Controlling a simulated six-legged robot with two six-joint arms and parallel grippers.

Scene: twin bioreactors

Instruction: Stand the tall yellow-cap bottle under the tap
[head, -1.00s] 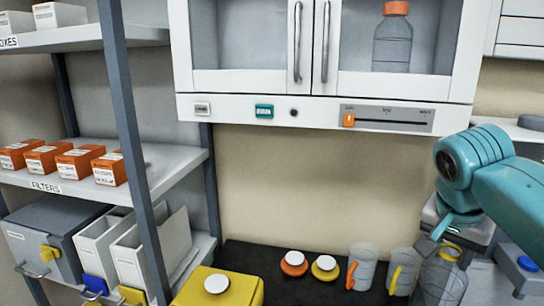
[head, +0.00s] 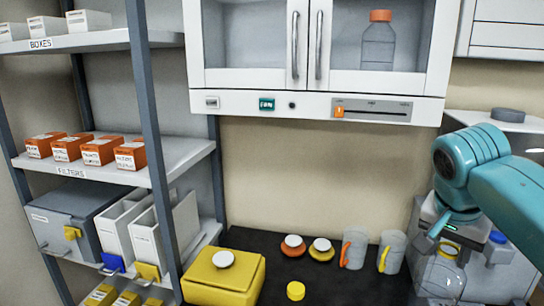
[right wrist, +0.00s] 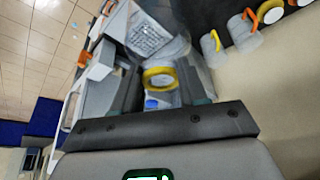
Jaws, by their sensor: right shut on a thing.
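My right gripper (head: 444,234) is shut on a clear bottle (head: 441,278) by its neck at the right of the head view. The bottle has a yellow ring at its neck and looks close to upright. In the right wrist view, the yellow ring (right wrist: 160,77) sits between the two dark fingers of the right gripper (right wrist: 160,88). I cannot make out a tap with certainty. My left gripper is not in view.
A grey machine (head: 512,262) stands behind and beside the bottle. Two jugs, with orange (head: 353,249) and yellow (head: 392,251) handles, stand left of it. A yellow box (head: 224,277) is at the counter's left.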

